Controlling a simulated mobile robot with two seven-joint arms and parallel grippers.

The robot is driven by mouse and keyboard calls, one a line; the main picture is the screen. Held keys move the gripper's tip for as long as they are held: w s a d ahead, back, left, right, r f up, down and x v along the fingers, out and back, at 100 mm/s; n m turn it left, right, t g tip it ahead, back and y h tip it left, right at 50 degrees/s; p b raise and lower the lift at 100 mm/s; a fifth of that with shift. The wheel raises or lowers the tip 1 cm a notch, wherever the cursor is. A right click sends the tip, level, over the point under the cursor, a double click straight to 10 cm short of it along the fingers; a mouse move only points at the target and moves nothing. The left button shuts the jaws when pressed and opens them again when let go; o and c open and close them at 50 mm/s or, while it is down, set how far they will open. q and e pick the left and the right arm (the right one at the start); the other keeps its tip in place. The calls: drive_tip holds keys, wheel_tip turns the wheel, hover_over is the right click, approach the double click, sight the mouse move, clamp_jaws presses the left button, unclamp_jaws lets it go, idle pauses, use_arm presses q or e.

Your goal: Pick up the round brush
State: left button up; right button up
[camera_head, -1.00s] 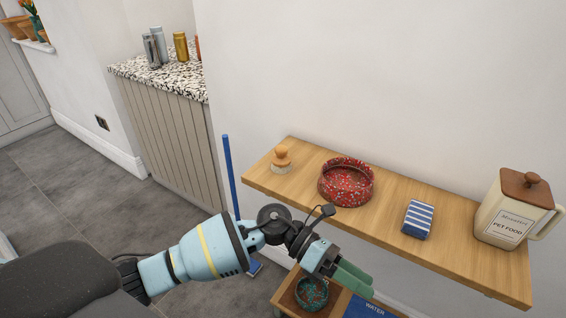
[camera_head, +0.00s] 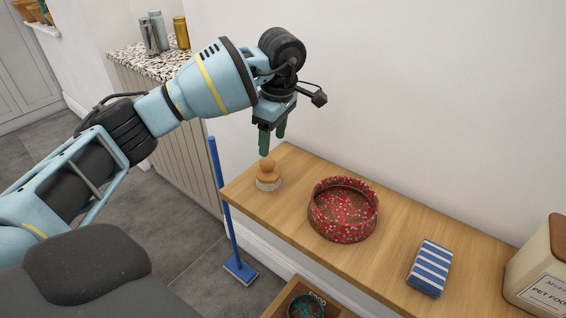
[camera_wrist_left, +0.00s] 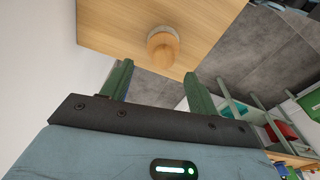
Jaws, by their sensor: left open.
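The round brush (camera_head: 267,175) stands upright on the wooden shelf (camera_head: 292,207) near its left end. It has a wooden knob on top and pale bristles below. My left gripper (camera_head: 272,148) is open and empty, pointing down just above the brush knob. In the left wrist view the brush (camera_wrist_left: 163,48) lies ahead of and between the two green fingers of the gripper (camera_wrist_left: 160,82), apart from them. My right gripper is not in view.
A red speckled bowl (camera_head: 343,209) stands right of the brush. A blue broom (camera_head: 228,215) stands left of the shelf. The wall rises behind.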

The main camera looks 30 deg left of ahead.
sight(267, 160)
use_arm(q)
drive_tip(key=shift+s+a+r, duration=0.15)
drive_tip(key=shift+r, duration=0.1)
drive_tip(key=shift+s+f, duration=0.1)
drive_tip(key=shift+s, duration=0.15)
drive_tip(key=shift+f, duration=0.35)
drive_tip(key=shift+a+f, duration=0.1)
drive_tip(key=shift+f, duration=0.85)
drive_tip(key=f, duration=0.4)
drive_tip(key=shift+a+f, duration=0.1)
drive_tip(key=shift+a, duration=0.25)
drive_tip(key=shift+f, duration=0.35)
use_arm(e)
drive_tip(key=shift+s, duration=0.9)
